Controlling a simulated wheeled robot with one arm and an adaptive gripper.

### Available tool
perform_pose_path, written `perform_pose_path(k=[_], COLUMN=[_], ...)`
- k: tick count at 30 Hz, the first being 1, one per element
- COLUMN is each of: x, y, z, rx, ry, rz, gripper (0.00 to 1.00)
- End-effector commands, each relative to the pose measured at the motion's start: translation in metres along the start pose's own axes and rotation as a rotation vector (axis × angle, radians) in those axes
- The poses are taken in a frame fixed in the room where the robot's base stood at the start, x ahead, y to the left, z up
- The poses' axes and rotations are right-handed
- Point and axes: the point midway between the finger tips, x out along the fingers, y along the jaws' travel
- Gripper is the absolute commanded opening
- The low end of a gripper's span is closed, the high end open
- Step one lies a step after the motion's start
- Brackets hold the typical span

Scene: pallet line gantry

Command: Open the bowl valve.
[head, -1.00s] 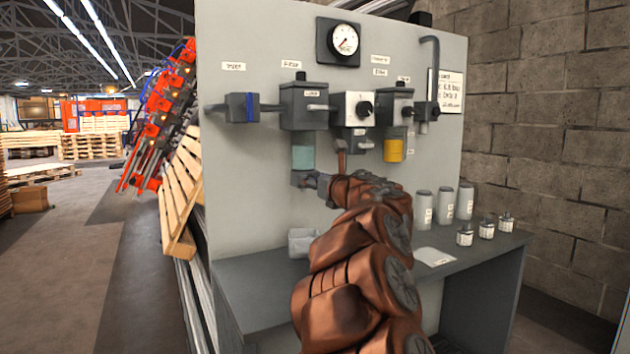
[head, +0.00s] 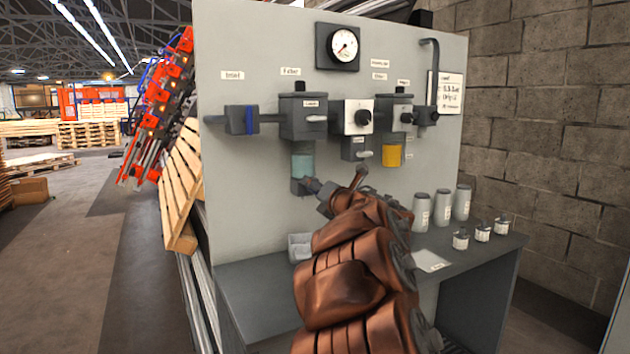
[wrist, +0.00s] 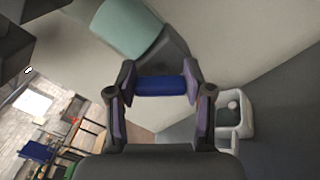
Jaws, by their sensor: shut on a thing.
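The filter unit (head: 304,118) hangs on the grey panel with a pale teal bowl (head: 302,162) below it; the bowl also shows in the wrist view (wrist: 128,28). A dark block (head: 301,186) sits under the bowl. The blue valve handle (wrist: 160,86) projects from that block in the wrist view. My gripper (wrist: 161,92) is shut on the blue handle, with one finger at each end. In the head view my gripper (head: 322,192) is at the bowl's underside, partly hidden by my arm. How far the valve is turned cannot be told.
A white open container (head: 299,246) stands on the grey bench (head: 262,290) below the bowl. Grey canisters (head: 443,205) and small bottles (head: 482,232) stand on the right of the bench.

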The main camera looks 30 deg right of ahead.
Motion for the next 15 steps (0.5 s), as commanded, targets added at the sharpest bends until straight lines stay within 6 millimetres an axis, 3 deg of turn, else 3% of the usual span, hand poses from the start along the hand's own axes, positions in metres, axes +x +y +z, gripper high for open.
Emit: perform_pose_path(k=[15], x=[0.0002], y=[0.0005], z=[0.0015], rx=[0.485], ry=[0.002], rz=[-0.002], gripper=[0.17])
